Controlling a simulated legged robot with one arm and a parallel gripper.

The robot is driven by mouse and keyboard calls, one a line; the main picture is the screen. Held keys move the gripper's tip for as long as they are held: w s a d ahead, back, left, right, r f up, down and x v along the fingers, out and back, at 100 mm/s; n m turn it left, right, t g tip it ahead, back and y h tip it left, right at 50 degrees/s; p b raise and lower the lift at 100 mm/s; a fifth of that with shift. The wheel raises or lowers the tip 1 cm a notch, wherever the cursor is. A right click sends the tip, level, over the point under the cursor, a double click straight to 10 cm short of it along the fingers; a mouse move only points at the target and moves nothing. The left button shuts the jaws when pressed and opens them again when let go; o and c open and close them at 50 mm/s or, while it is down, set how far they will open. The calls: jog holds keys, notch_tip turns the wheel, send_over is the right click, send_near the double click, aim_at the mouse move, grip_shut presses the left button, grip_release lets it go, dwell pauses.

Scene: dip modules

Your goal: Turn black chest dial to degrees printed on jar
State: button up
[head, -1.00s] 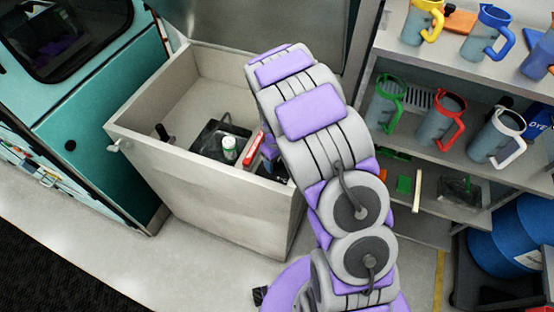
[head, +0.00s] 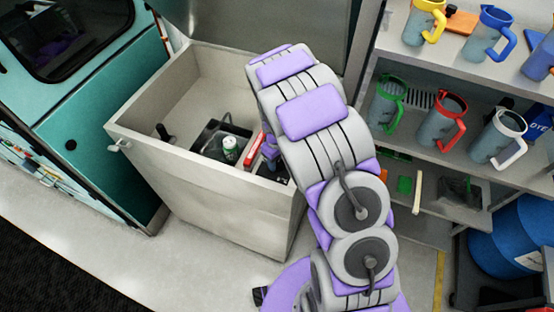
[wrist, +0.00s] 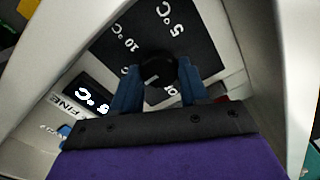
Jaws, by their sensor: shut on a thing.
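The black dial (wrist: 158,72) is in the wrist view, on a dark panel with white temperature marks, including "5°C" and "10°C". My gripper (wrist: 158,88) has its two blue fingers on either side of the dial and is shut on it. The dial's pointer is not clear. In the head view, the jar (head: 229,150), pale with a green and white top, is inside the open grey chest (head: 220,205). The print on the jar is too small to read. My arm hides most of the dial side in the head view.
A dark tray (head: 207,139) lies around the jar, and a red item (head: 254,150) is beside it. The chest walls surround my gripper. Shelves (head: 455,68) with several colored mugs stand at the right. A teal cabinet (head: 95,120) stands at the left.

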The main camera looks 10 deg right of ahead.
jog(key=shift+s+m, duration=0.1)
jog(key=shift+m, duration=0.2)
jog(key=m+p, duration=0.2)
jog(key=m, duration=0.1)
jog(key=shift+r, duration=0.1)
jog(key=m+p, duration=0.2)
jog(key=m, duration=0.2)
jog(key=shift+p, duration=0.3)
jog(key=m+p, duration=0.2)
jog(key=m, duration=0.3)
jog(key=m+p, duration=0.1)
jog(key=m, duration=0.2)
jog(key=shift+s+d+m, duration=0.1)
jog(key=shift+m, duration=0.2)
jog(key=m+p, duration=0.1)
jog(key=m, duration=0.5)
jog(key=shift+p, duration=0.35)
jog(key=m, duration=0.5)
jog(key=shift+w, duration=0.2)
jog(key=shift+m, duration=0.4)
